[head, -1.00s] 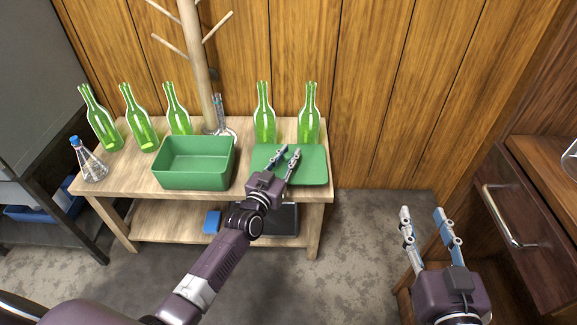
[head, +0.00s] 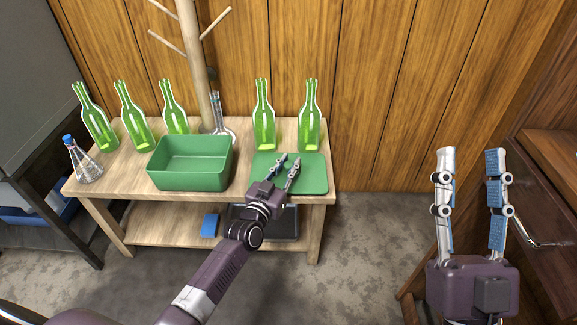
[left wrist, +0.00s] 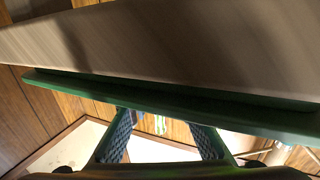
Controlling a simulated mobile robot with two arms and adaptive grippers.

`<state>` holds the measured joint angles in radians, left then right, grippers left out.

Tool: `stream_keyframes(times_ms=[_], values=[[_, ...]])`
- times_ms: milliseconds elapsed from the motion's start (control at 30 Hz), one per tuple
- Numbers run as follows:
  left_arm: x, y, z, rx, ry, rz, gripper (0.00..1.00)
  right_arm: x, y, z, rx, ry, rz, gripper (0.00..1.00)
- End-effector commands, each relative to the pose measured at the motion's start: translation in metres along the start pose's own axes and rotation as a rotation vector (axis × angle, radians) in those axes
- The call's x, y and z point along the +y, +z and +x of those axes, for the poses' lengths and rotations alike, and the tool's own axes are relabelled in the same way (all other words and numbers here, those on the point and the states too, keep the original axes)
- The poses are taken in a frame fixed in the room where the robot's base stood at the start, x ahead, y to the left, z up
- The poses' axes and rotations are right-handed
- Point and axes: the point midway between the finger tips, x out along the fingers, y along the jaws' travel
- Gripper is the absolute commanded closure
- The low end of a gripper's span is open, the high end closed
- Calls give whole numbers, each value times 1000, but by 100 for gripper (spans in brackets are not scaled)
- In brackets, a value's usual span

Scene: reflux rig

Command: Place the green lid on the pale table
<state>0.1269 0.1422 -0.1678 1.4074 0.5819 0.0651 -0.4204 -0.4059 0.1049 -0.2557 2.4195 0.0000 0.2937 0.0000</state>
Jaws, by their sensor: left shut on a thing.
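The green lid (head: 312,176) is a flat rounded rectangle at the right end of the pale table (head: 112,177), near its front edge. My left gripper (head: 287,162) is shut on the lid's near left side. In the left wrist view the lid (left wrist: 180,103) shows edge-on, close along the pale table (left wrist: 180,40). A thin dark band lies between them, and I cannot tell whether they touch all along. My right gripper (head: 470,155) is open and empty, well right of the table.
A green open box (head: 190,180) stands left of the lid. Several green bottles (head: 264,125) line the table's back. Flasks (head: 83,165) and a wooden branched stand (head: 195,60) are there too. A dark tray (head: 285,222) and blue block (head: 210,225) sit on the lower shelf.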

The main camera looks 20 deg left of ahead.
Motion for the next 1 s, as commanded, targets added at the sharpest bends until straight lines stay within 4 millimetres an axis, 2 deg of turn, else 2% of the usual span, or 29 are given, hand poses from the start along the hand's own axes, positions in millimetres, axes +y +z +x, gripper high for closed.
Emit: stream_keyframes(times_ms=[567,600,733,1000], values=[[0,2,0,2,0,1,100,-1,-10,-1,45,-1,1,60],[0,3,0,0,0,1,78,-1,-11,0,48,-1,1,60],[0,3,0,0,0,1,64,-1,-11,0,48,-1,1,60],[0,2,0,0,0,0,63,-1,-10,0,47,-2,2,60]])
